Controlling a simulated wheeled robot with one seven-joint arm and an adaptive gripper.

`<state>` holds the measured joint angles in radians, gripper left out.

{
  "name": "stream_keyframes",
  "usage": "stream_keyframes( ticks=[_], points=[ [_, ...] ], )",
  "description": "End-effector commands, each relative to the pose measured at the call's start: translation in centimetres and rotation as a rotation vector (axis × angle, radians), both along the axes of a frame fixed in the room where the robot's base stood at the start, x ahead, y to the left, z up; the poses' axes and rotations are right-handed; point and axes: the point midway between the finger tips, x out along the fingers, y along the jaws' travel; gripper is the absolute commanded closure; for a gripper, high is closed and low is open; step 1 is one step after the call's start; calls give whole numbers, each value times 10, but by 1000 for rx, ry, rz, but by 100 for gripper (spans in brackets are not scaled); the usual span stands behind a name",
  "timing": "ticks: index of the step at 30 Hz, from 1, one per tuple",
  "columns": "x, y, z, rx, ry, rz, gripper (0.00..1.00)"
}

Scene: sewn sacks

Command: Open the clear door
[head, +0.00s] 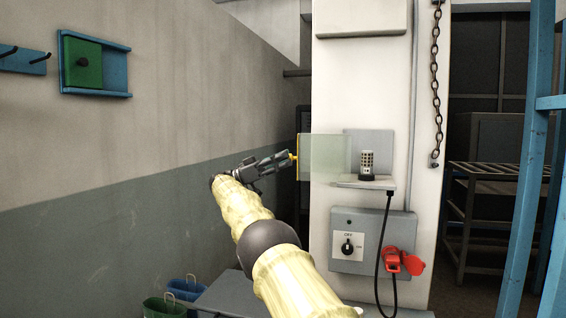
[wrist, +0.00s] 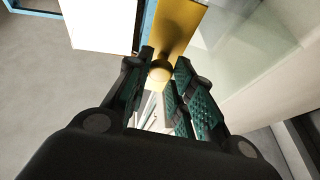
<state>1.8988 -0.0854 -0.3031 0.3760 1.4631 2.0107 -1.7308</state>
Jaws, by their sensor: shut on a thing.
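The clear door (head: 325,158) is a pale see-through pane in front of the white pillar, left of a small dark meter (head: 367,165) on a ledge. In the wrist view the clear pane (wrist: 245,40) is at the upper right. A yellow strip with a round yellow knob (wrist: 161,72) runs along its edge; the yellow also shows as a small spot in the head view (head: 294,156). My gripper (head: 287,158) reaches the pane's left edge from the left. Its fingers (wrist: 160,84) are shut on the knob. The hinge is not clear to see.
A grey switch box (head: 372,225) with a red plug (head: 392,260) and black cable is below the ledge. A chain (head: 435,90) hangs at the right of the pillar. A blue rack post (head: 530,150) stands at right. Blue and green bins (head: 165,305) are low left.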

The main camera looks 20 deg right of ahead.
Motion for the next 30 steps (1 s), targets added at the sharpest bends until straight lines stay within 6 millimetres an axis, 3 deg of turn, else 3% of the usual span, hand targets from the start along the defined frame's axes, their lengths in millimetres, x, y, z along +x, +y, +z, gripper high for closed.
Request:
stream_keyframes(
  ticks=[7,8,11,25,30],
  points=[
    [0,-2,5,-2,-3,2,100],
    [0,-2,5,-2,-3,2,71],
    [0,-1,4,-2,-3,2,55],
    [2,3,-1,-1,2,5,55],
    [7,4,-34,-15,39,11,55]
  ],
)
